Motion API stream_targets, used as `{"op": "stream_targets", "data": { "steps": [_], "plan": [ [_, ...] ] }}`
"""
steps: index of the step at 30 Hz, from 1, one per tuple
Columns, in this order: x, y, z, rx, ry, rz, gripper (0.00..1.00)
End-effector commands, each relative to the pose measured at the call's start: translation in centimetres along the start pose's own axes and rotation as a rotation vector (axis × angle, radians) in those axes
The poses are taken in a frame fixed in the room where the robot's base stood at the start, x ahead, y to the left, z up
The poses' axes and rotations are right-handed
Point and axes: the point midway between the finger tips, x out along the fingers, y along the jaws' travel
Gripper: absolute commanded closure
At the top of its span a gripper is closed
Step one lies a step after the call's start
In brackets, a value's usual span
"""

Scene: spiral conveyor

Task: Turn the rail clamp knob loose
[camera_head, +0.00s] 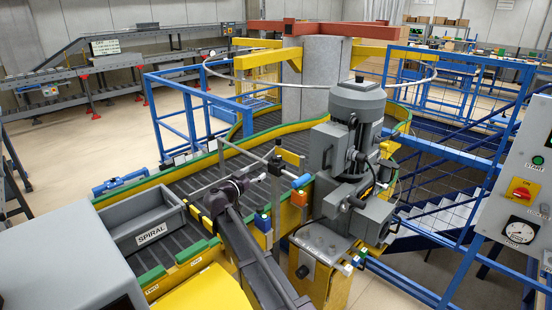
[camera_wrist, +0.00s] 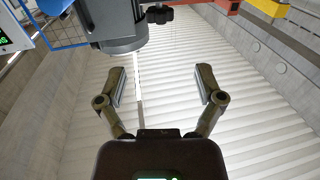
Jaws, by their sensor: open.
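My gripper (camera_head: 260,178) is over the conveyor's inner side in the head view, close to a grey upright bracket (camera_head: 275,168) on the rail. The wrist view shows its two fingers (camera_wrist: 163,86) spread wide with nothing between them. A dark lobed knob (camera_wrist: 159,15) shows at the top of the wrist view, beyond the fingertips and apart from them, beside a grey rounded housing (camera_wrist: 118,30). I cannot tell for sure whether it is the rail clamp knob. In the head view, my gripper and the bracket make the knob hard to pick out.
A grey motor unit (camera_head: 357,120) stands right of my gripper. A grey bin marked SPIRAL (camera_head: 150,222) sits on the conveyor (camera_head: 195,182) at left. Blue railings (camera_head: 430,150) and a control panel (camera_head: 520,190) are at right.

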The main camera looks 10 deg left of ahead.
Motion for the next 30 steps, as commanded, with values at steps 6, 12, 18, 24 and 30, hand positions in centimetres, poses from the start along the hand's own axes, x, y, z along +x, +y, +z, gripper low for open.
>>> {"op": "stream_targets", "data": {
  "steps": [6, 12, 18, 24, 30],
  "plan": [
    [0.0, 0.0, 0.0, 0.0, 0.0, -0.001, 0.13],
    [0.4, 0.0, 0.0, 0.0, 0.0, -0.001, 0.13],
    [1.8, 0.0, 0.0, 0.0, 0.0, 0.001, 0.13],
    [4.4, -0.1, 0.0, 0.0, 0.0, 0.001, 0.13],
    [7.5, -0.1, 0.0, 0.0, 0.0, 0.001, 0.13]
  ]
}}
